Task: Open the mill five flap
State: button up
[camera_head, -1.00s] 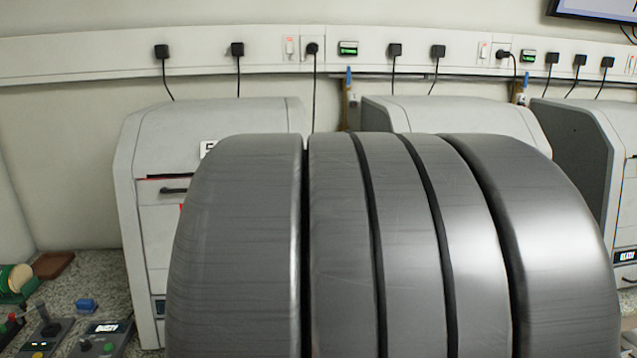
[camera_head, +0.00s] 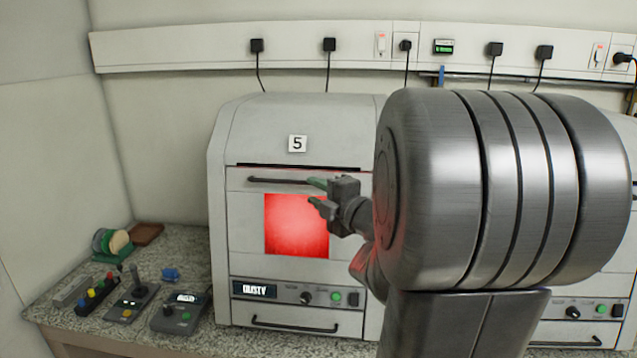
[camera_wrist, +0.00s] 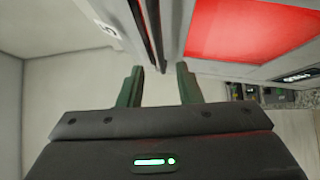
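Mill five (camera_head: 290,115) is a pale grey cabinet marked with a "5" label (camera_head: 297,144). Its front flap (camera_head: 245,225) looks shut and has a glowing red window (camera_head: 290,228), also in the wrist view (camera_wrist: 250,32). A dark bar handle (camera_head: 272,180) runs along the flap's top, below a dark slot. My gripper (camera_head: 316,191) is in front of the flap near the handle's right end, partly covering that end.
Below the flap are a control panel with a "DUSTY" display (camera_head: 255,289) and a lower handle (camera_head: 295,325). Control boxes (camera_head: 181,312) and a disc rack (camera_head: 112,243) stand on the speckled counter at left. My arm hides the right side and much of the neighbouring mill.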

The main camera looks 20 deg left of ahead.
aim_at(298, 183)
jog(key=p+x, duration=0.1)
jog(key=x, duration=0.5)
jog(key=shift+w+a, duration=0.15)
jog(key=shift+a, duration=0.05)
grip_shut()
